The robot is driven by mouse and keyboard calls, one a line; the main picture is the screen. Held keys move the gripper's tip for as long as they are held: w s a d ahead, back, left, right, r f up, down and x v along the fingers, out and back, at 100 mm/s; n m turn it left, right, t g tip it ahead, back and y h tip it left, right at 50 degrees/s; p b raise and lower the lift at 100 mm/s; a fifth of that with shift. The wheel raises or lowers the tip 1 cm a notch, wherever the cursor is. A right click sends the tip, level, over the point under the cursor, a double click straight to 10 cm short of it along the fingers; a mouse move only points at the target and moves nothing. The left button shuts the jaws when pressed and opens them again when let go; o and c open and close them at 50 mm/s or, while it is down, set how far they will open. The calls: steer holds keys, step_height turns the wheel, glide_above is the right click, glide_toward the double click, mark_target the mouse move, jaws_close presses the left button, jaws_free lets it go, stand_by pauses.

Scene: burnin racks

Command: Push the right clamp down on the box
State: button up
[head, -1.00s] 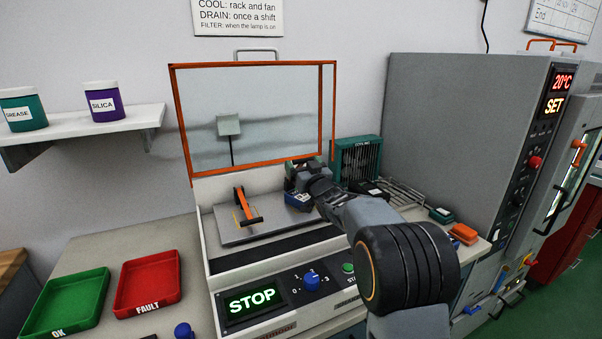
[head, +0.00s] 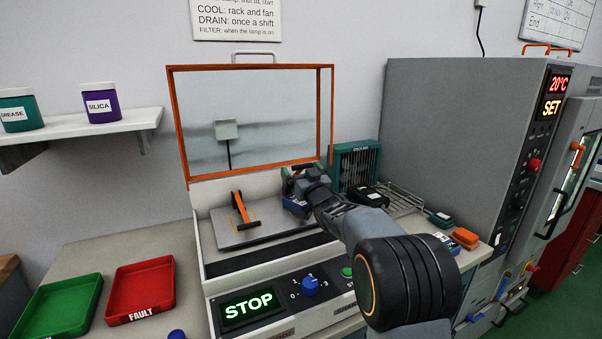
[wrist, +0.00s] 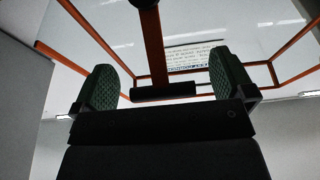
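The right clamp shows in the wrist view as an orange arm (wrist: 152,45) with a black crossbar (wrist: 163,92) at its end. It lies between the green finger pads of my gripper (wrist: 165,84), which are apart and open. In the head view my gripper (head: 301,178) is over the right side of the metal plate (head: 225,236) and hides most of this clamp. A blue block (head: 294,206), partly hidden, sits below the gripper; I cannot tell whether the clamp touches it. The left clamp (head: 239,207), orange with a black bar, stands on the plate's left.
The orange-framed clear lid (head: 250,70) stands open behind the plate. A green fan (head: 357,165) and wire rack (head: 405,197) are to the right, beside a tall grey oven (head: 450,140). Red (head: 140,313) and green (head: 60,290) trays are front left. The front panel reads STOP.

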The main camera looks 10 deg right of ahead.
steer(key=v, duration=0.7)
steer(key=shift+s+b, duration=0.25)
steer(key=shift+b, duration=0.2)
steer(key=shift+d, duration=0.1)
